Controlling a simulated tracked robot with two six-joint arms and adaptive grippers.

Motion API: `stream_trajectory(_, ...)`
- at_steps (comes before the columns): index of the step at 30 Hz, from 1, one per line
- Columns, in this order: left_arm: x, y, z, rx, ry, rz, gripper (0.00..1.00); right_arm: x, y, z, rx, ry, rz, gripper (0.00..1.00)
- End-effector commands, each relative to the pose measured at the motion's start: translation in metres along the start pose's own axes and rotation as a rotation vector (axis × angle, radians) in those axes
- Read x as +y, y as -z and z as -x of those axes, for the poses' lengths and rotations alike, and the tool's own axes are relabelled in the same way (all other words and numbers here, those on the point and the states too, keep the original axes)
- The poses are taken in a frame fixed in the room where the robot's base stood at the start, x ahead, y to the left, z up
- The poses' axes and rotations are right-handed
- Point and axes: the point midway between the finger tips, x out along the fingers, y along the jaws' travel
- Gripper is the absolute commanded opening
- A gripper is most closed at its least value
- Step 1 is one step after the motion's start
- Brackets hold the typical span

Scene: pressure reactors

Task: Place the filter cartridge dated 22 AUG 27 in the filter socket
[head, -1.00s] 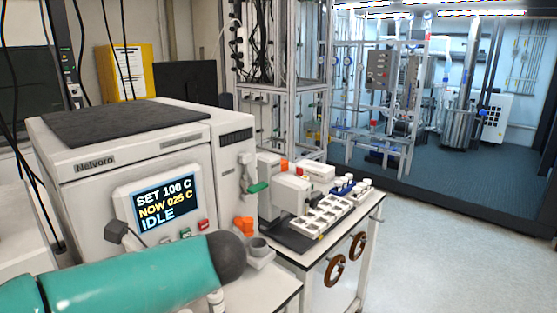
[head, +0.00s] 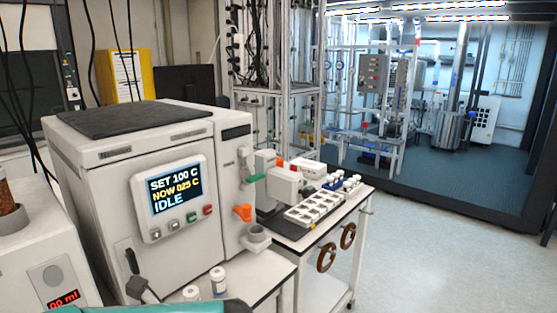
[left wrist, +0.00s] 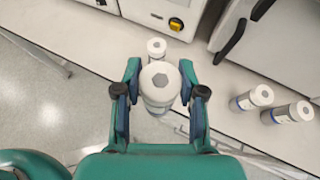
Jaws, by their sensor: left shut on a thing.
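My left gripper (left wrist: 160,92) is shut on a white cylindrical filter cartridge (left wrist: 159,80) with a grey centre on its top. Its date is not readable. A similar white-topped cylinder (left wrist: 156,47) stands just beyond it. Two more white cartridges with blue bands, one here (left wrist: 262,95) and one here (left wrist: 299,111), stand to the right. In the head view two white cartridges, one here (head: 192,293) and one here (head: 218,279), stand on the bench before the machine. I cannot identify the filter socket for certain. My right gripper is not in view.
The white machine (head: 120,190) reads SET 100 C, NOW 025 C, IDLE. A grey cup-like holder (head: 257,240) sits below an orange lever (head: 243,212). A white tray (head: 310,212) stands on the side table. A white box with a red ml display (head: 62,300) is at left.

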Motion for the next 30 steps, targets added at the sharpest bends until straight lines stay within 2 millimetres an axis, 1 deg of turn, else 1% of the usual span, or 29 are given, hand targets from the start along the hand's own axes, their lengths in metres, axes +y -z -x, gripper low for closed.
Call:
stream_trajectory(1,-0.002,0.017,-0.004,-0.003,0.025,-0.025,0.0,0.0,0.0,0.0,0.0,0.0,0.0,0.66)
stream_trajectory(2,-0.003,0.027,-0.007,-0.003,0.042,-0.034,0.0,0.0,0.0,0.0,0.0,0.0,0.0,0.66)
stream_trajectory(5,-0.007,0.067,-0.017,-0.001,0.106,-0.075,0.0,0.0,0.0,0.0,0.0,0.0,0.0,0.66)
stream_trajectory(6,-0.01,0.087,-0.022,-0.003,0.138,-0.096,0.0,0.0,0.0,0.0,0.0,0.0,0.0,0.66)
stream_trajectory(9,-0.015,0.133,-0.034,-0.002,0.217,-0.14,0.0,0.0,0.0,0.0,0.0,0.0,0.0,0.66)
stream_trajectory(12,-0.021,0.164,-0.042,-0.001,0.275,-0.165,0.0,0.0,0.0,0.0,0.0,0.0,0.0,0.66)
stream_trajectory(15,-0.024,0.184,-0.047,-0.001,0.313,-0.179,0.0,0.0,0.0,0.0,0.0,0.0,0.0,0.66)
stream_trajectory(18,-0.027,0.193,-0.049,-0.001,0.34,-0.188,0.0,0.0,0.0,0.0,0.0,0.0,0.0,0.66)
stream_trajectory(21,-0.032,0.189,-0.049,-0.001,0.385,-0.207,0.0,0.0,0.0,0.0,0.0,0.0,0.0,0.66)
stream_trajectory(23,-0.036,0.181,-0.047,0.0,0.426,-0.225,0.0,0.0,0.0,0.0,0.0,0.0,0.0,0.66)
stream_trajectory(30,-0.049,0.139,-0.03,-0.004,0.657,-0.348,0.0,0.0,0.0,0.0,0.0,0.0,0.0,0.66)
